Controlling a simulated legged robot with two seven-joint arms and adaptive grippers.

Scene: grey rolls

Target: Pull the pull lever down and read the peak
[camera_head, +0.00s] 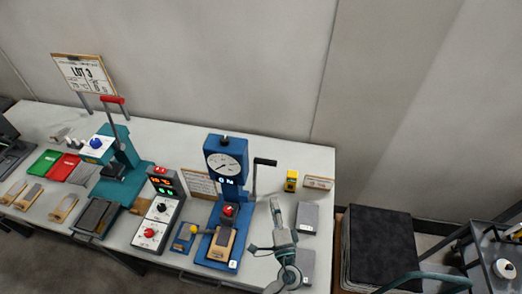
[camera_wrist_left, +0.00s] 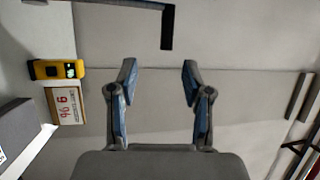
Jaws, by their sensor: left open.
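A blue pull tester (camera_head: 227,190) with a round white dial gauge (camera_head: 225,164) stands on the bench; its needle is too small to read surely. The pull lever (camera_head: 265,162), a black grip on a grey rod, rises upright at its right side. The black grip also shows at the top of the left wrist view (camera_wrist_left: 167,27). My left gripper (camera_head: 274,204) is in front of and slightly right of the lever, apart from it. In the left wrist view its fingers (camera_wrist_left: 160,75) are open, with nothing between them. My right gripper is not in view.
A yellow device (camera_head: 291,181), a small card (camera_head: 319,183) and grey boxes (camera_head: 307,217) lie right of the tester. A control box (camera_head: 158,215) and a teal press (camera_head: 122,160) with a red-handled lever stand left. A cart (camera_head: 495,245) is at far right.

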